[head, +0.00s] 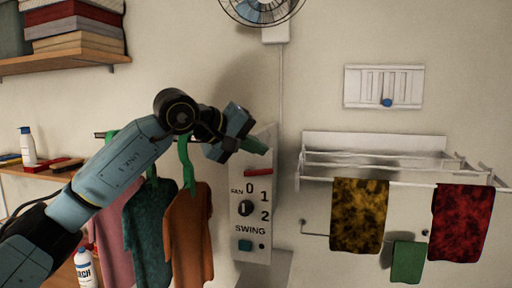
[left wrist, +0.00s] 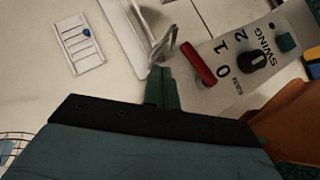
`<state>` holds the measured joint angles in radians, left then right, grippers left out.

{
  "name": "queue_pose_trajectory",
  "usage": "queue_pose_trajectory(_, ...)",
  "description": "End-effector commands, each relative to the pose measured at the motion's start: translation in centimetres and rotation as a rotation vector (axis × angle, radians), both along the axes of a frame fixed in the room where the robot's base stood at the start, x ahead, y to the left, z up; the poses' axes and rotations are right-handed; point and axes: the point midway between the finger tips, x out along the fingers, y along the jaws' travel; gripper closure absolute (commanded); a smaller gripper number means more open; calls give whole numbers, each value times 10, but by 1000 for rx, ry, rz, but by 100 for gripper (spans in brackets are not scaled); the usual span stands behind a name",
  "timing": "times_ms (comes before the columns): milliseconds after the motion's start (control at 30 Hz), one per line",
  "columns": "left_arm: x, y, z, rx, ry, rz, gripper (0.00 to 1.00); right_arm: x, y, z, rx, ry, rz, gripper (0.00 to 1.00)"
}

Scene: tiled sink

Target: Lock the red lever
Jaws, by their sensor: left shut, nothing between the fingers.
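The red lever (head: 262,172) is a short bar on the upper part of a white wall-mounted control panel (head: 262,252). In the head view it lies nearly level, just above the 0, 1, 2 markings. In the left wrist view the red lever (left wrist: 197,63) appears slanted beside the panel's numbers. My left gripper (head: 254,146) has green fingers and is shut and empty, just above the lever. In the left wrist view its fingers (left wrist: 161,88) show apart from the lever; whether they touch in depth is hard to tell. My right gripper is not in view.
The panel also carries a black knob (head: 246,208) and a green button (head: 245,245). Clothes (head: 188,235) hang left of it, behind my left arm. A white drying rack (head: 375,150) with towels is to the right. A fan (head: 262,8) is above.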

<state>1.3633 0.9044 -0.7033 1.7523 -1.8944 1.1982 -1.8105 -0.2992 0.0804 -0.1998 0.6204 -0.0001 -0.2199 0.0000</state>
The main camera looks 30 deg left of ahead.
Motion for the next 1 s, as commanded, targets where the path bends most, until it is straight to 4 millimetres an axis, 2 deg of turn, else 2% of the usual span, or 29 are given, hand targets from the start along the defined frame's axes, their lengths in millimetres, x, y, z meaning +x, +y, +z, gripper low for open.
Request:
queue_pose_trajectory(167, -1, 4, 17, 0, -1, 3, 100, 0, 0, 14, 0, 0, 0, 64)
queue_pose_trajectory(333, -2, 10, 46, 0, -1, 6, 100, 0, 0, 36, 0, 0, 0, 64)
queue_pose_trajectory(433, -20, 9, 57, 1, -11, 4, 100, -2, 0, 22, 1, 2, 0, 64)
queue_pose_trajectory(700, -60, 7, 95, 0, -5, 5, 100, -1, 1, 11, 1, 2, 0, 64)
queue_pose_trajectory(1000, -74, 7, 109, 0, 0, 5, 100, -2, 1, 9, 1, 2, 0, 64)
